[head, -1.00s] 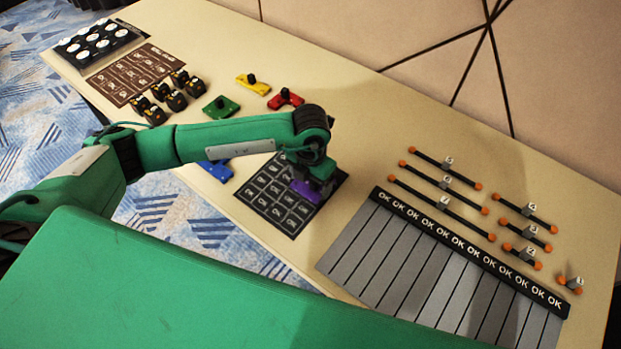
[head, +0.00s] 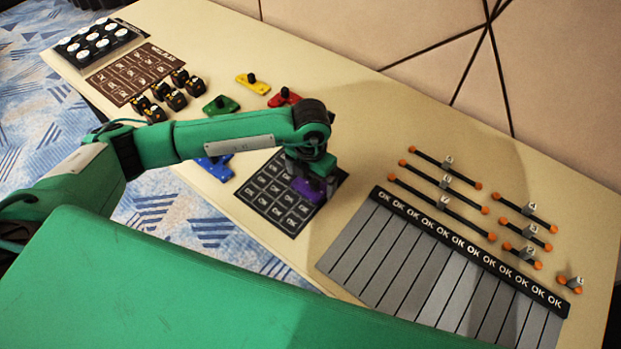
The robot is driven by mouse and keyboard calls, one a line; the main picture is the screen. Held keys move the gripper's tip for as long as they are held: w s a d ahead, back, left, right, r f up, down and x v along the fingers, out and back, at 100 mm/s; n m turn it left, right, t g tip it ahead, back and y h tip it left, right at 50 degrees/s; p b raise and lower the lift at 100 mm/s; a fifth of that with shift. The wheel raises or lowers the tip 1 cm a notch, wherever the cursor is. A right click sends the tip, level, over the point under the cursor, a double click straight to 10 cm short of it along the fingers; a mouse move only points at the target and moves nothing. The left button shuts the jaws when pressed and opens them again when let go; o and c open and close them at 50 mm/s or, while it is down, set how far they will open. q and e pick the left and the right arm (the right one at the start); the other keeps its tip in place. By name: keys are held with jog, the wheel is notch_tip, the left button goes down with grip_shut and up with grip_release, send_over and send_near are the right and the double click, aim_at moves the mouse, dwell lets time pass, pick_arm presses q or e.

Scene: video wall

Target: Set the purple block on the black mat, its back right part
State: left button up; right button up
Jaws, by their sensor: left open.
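The purple block (head: 308,189) lies on the right part of the black mat (head: 262,204), a dark sheet with a grid of light-marked cells. My left gripper (head: 312,184) is open right at the purple block, reaching down from above. Its fingers stand around or just above the block; I cannot tell whether they touch it. The arm and gripper hide the back part of the mat. My right gripper does not show.
Blue (head: 215,168), green (head: 220,105), yellow (head: 252,83) and red (head: 284,97) blocks lie left of and behind the mat. A striped grey board (head: 400,260) and several black bars with orange ends (head: 445,167) lie to the right.

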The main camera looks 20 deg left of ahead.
pick_arm(q)
notch_tip(320, 180, up, 11)
jog(key=shift+b, duration=0.4)
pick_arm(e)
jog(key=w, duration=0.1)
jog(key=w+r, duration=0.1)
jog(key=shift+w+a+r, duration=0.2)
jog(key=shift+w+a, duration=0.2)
